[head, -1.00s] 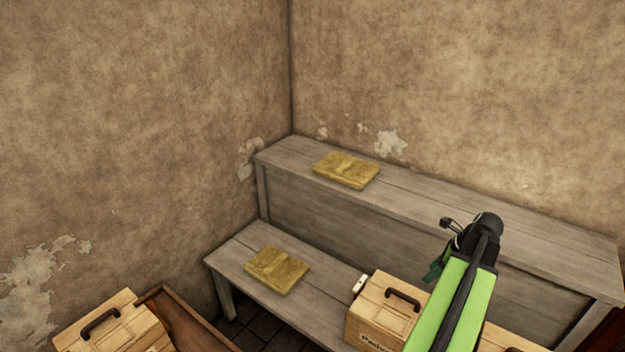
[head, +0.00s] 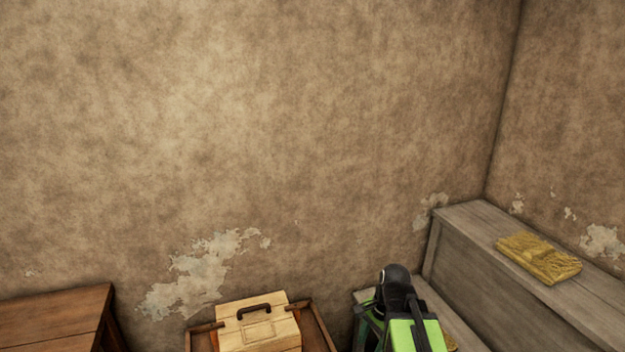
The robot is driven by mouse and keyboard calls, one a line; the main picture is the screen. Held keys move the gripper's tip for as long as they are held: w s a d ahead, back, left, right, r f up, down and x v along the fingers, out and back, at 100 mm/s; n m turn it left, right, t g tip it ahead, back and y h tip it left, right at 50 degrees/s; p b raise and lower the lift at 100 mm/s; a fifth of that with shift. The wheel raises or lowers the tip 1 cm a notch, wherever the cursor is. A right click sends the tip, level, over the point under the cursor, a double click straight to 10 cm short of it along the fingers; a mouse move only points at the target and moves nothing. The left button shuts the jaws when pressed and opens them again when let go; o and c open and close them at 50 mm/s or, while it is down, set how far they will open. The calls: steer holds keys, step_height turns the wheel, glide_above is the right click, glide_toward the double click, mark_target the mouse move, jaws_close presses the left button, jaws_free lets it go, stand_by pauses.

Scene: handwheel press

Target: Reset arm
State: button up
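My arm shows at the lower right of the head view as a bright green link with a black joint (head: 396,285). It stands in front of the lower grey bench. My gripper's fingers are hidden behind the arm or too small to make out, so I cannot tell whether they are open or shut, or whether they hold anything.
A wooden box with a dark handle (head: 258,325) sits in a brown tray or cart (head: 318,332) at the bottom centre. A brown table (head: 55,318) is at the lower left.

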steer(key=n, duration=0.3)
steer(key=s+n+h, duration=0.1)
steer(key=n, duration=0.7)
steer(key=shift+s+a+f+h, duration=0.15)
steer(key=shift+s+a+h, duration=0.25)
